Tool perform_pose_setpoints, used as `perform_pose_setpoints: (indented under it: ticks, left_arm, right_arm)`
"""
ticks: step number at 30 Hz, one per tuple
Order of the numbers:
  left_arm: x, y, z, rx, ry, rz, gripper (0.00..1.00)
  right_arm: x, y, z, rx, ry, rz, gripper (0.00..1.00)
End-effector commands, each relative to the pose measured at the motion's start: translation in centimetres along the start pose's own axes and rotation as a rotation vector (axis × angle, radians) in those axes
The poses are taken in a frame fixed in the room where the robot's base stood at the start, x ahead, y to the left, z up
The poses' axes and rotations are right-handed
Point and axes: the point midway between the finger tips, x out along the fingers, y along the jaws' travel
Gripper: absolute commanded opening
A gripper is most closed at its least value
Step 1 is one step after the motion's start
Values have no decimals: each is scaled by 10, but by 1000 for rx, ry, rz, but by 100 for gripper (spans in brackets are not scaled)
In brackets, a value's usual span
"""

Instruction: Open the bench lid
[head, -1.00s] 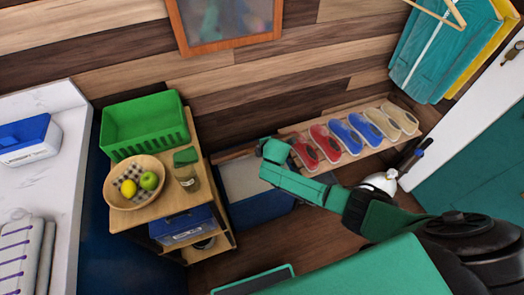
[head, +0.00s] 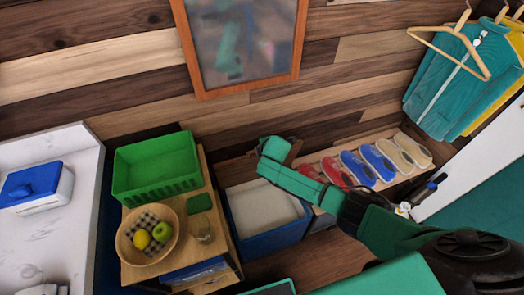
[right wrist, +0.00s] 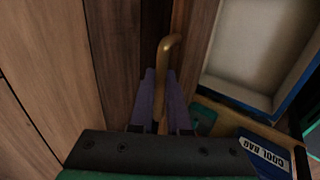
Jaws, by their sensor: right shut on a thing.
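The bench is a blue box (head: 277,240) against the plank wall, right of a wooden shelf unit. Its pale inside (head: 265,208) is uncovered and also shows at the right of the right wrist view (right wrist: 255,48). A brown strip (head: 235,170) behind the box looks like the raised lid, mostly hidden by my arm. My right gripper (head: 277,146) is above the bench's back right part. In the right wrist view its purple fingers (right wrist: 160,98) are shut on a brass-coloured curved handle (right wrist: 167,48). My left gripper is not in view.
The wooden shelf unit (head: 215,225) stands close on the left, with a green crate (head: 155,168), a fruit bowl (head: 127,250) and a jar (head: 202,230). Several shoes (head: 357,167) stand on a rack to the right. Clothes (head: 440,85) hang further right.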

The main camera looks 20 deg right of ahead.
Motion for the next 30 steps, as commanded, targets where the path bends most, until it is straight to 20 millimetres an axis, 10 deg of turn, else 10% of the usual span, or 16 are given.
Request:
perform_pose_setpoints:
  ticks: [6,9,20,30]
  left_arm:
    - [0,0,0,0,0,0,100]
    - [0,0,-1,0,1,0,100]
    - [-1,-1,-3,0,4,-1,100]
    - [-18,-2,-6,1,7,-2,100]
  right_arm:
    - [0,1,-1,1,3,2,0]
    - [0,0,-1,1,3,1,44]
    - [-2,-2,-1,1,1,-5,44]
    - [-48,0,0,0,2,0,44]
